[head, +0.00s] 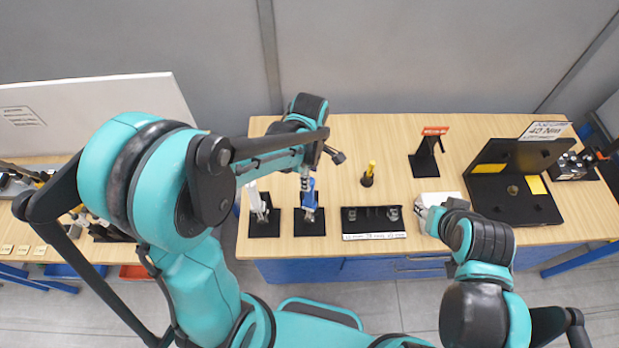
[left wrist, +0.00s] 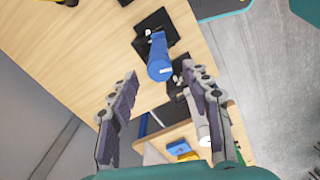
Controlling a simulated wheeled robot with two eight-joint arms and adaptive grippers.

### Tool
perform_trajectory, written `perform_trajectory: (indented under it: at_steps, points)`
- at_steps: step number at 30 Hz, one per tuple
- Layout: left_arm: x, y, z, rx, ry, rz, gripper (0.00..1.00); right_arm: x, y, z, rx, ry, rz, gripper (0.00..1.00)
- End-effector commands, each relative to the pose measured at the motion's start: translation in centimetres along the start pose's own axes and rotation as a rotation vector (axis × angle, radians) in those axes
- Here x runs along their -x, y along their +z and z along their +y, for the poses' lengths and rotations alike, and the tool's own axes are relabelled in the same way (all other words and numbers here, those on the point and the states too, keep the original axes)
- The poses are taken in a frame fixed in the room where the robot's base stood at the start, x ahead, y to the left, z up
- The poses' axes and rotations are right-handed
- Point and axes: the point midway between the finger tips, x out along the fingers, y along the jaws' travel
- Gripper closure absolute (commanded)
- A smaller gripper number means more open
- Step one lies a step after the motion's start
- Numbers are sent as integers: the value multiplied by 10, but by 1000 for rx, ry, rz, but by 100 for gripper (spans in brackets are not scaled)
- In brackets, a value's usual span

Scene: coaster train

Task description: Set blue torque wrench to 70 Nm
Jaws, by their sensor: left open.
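The blue torque wrench (head: 309,196) stands upright on a black stand (head: 310,226) on the wooden table. My left gripper (head: 306,176) is above it, and the arm hides part of the wrench's top. In the left wrist view the wrench's blue cylindrical end (left wrist: 159,62) lies between and beyond the tips of my left gripper (left wrist: 160,82). Its fingers are apart and do not appear to touch it. The wrench's scale cannot be read. My right gripper (head: 424,212) is small and partly hidden at the table's front right; its jaw state is unclear.
A white-handled tool (head: 260,205) stands on a similar stand to the left. A black holder (head: 373,220) with a label lies right of the blue wrench. A yellow-topped tool (head: 369,173), a black-and-red stand (head: 427,160) and a black fixture with a "40 Nm" sign (head: 544,130) stand farther right.

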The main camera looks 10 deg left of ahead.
Motion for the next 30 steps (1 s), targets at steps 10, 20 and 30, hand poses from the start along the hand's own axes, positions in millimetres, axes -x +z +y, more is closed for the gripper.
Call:
perform_trajectory:
  at_steps: [10, 20, 30]
  points:
    - [-26, 0, 0, -1, 1, 0, 51, 0, 0, 0, 0, 0, 0, 60]
    - [-25, 0, 0, -1, 1, 0, 94, 0, 0, 0, 0, 0, 0, 60]
    - [-26, 0, 0, -21, 1, 0, 100, -2, 1, 0, 0, 0, 0, 60]
